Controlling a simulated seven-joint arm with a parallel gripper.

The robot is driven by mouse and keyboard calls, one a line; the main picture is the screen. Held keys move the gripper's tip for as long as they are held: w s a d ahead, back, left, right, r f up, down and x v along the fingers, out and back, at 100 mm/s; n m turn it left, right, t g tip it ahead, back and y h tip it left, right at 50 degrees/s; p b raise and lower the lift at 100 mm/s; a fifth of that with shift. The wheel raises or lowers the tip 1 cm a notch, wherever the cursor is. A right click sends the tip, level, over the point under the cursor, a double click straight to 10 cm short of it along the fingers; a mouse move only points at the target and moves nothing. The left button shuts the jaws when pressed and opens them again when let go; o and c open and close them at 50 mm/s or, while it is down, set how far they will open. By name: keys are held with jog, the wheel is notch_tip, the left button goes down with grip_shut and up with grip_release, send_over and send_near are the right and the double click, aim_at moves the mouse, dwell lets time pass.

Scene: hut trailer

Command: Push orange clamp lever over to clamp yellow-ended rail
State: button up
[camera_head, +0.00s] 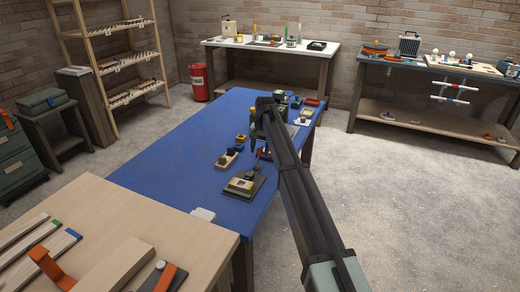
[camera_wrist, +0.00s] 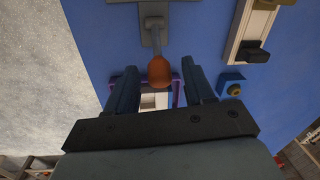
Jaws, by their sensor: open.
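An orange lever knob (camera_wrist: 159,70) on a grey rod shows in the wrist view. The rod runs up the picture to a grey bracket and plate (camera_wrist: 152,12) on the blue tabletop. My gripper (camera_wrist: 160,78) is open, with one dark finger on each side of the knob; I cannot tell whether either touches it. In the head view a small orange part (camera_head: 260,152) shows beneath my gripper at the blue table, largely hidden by my arm. I cannot make out a yellow-ended rail for certain in either view.
In the wrist view a pale rail-like fixture with a black block (camera_wrist: 254,52) and a blue block (camera_wrist: 232,85) lie to the right. On the blue table (camera_head: 180,145) are a wooden fixture (camera_head: 227,160) and a dark plate (camera_head: 257,190). Its left part is clear.

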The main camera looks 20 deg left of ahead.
jog(key=shift+c, duration=0.2)
grip_shut()
dwell(0.3)
